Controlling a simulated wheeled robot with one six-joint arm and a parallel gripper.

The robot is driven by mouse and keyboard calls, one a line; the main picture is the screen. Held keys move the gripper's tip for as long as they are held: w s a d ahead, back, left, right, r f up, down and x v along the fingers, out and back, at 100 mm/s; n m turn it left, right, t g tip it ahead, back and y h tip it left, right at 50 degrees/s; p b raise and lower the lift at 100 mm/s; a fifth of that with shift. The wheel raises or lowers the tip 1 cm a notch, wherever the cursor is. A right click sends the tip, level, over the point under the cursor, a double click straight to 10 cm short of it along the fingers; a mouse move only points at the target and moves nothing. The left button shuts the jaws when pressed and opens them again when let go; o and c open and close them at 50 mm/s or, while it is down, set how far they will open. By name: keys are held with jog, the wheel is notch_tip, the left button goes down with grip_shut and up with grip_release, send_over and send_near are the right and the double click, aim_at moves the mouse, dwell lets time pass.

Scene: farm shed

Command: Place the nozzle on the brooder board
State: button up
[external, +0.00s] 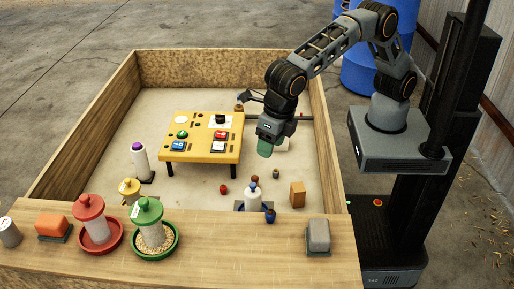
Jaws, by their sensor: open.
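The brooder board (202,150) is a yellow raised panel on dark legs inside the wooden pen, left of my gripper. Green, blue and red-and-white parts and a black knob sit on its top. My gripper (266,147) points down just right of the board, with a teal-green part at its tip. Its jaws are open, but the gap between them is hard to make out. A pale thing shows partly behind the tip. I cannot tell for certain which small object is the nozzle; it may be hidden by the gripper.
A purple-capped white bottle (139,160) stands left of the board. A white bottle (253,198), a wooden block (297,194) and small red items lie near the front. A red feeder (94,222) and green feeder (150,228) stand on the front ledge (205,240). Pen walls surround the floor.

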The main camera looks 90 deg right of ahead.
jog(key=d+r+m, duration=0.5)
jog(key=d+m, duration=0.4)
jog(key=d, duration=0.5)
jog(key=s+d+f+m+t, duration=0.1)
jog(key=s+d+m+t, duration=0.1)
jog(key=s+d+m, duration=1.5)
jog(key=d+m, duration=0.4)
jog(key=d, duration=0.1)
jog(key=shift+s+f+m, duration=0.15)
jog(key=shift+f+m, duration=0.15)
jog(key=shift+f, duration=0.05)
